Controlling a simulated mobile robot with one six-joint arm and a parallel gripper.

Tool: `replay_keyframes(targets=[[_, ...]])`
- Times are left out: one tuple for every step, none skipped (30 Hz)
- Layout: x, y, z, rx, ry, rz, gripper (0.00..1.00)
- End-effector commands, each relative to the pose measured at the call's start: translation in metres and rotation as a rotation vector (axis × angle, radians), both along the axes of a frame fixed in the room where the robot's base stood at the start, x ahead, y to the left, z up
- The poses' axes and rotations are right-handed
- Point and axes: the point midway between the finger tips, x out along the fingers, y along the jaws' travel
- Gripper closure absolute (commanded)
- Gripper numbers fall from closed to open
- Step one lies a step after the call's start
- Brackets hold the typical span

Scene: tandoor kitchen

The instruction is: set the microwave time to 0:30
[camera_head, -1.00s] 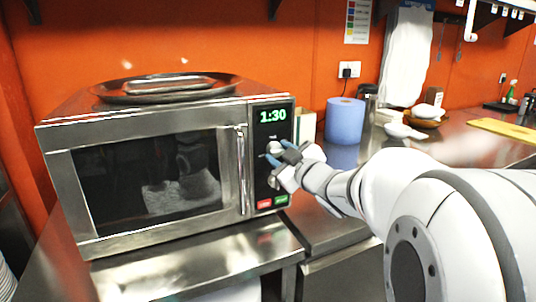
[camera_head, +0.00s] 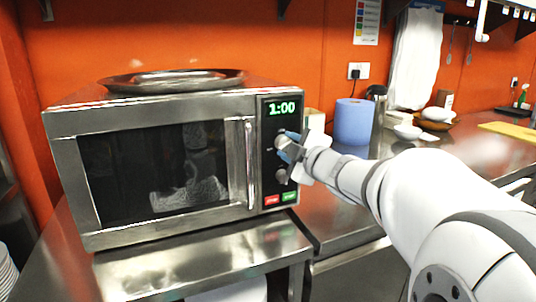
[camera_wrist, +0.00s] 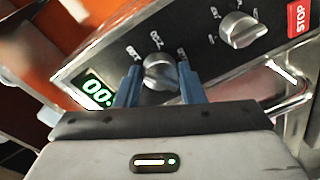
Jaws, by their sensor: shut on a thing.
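The microwave (camera_head: 150,97) is a steel box with a dark glass door, shut, on a steel counter. Its green display (camera_head: 282,108) reads 1:00; part of the display shows in the wrist view (camera_wrist: 95,90). My gripper (camera_head: 289,146) is at the control panel with its blue fingers (camera_wrist: 160,85) shut on the upper knob (camera_wrist: 160,72), one finger on each side. The lower knob (camera_wrist: 242,28) is free of the gripper; it also shows in the head view (camera_head: 282,176). A red STOP button (camera_wrist: 299,30) and a green button (camera_head: 289,197) are at the panel's bottom.
A round metal tray (camera_head: 120,84) lies on top of the microwave. A blue paper roll (camera_head: 353,122), white bowls (camera_head: 407,131) and a yellow board (camera_head: 510,130) stand on the counter to the right. Plates (camera_head: 6,272) are stacked at the lower left.

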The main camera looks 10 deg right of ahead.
Motion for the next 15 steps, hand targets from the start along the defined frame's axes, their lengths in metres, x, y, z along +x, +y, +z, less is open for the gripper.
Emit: replay_keyframes(targets=[[0.0001, 0.0000, -0.0023, -0.042, -0.009, -0.001, 0.87], [0.0001, 0.0002, -0.0024, -0.069, -0.013, 0.000, 0.87], [-0.0001, 0.0003, -0.0023, -0.106, -0.019, 0.001, 0.87], [0.0000, 0.0003, -0.0020, -0.132, -0.024, 0.000, 0.87], [0.0000, 0.0003, -0.0016, -0.158, -0.029, 0.000, 0.87], [0.0000, 0.0004, -0.0013, -0.192, -0.035, 0.000, 0.87], [-0.0001, 0.0005, -0.0010, -0.216, -0.039, 0.000, 0.87], [-0.0002, 0.0005, -0.0007, -0.240, -0.043, 0.000, 0.87], [-0.0002, 0.0006, -0.0007, -0.268, -0.048, 0.000, 0.87], [-0.0002, 0.0007, -0.0006, -0.291, -0.051, 0.000, 0.87], [-0.0002, 0.0007, -0.0005, -0.311, -0.054, 0.000, 0.87], [-0.0001, 0.0007, -0.0002, -0.338, -0.059, 0.000, 0.87], [0.0000, 0.0006, 0.0001, -0.355, -0.063, 0.000, 0.87], [-0.0001, 0.0007, 0.0003, -0.372, -0.066, 0.000, 0.87], [-0.0001, 0.0009, 0.0005, -0.394, -0.069, 0.000, 0.87]])
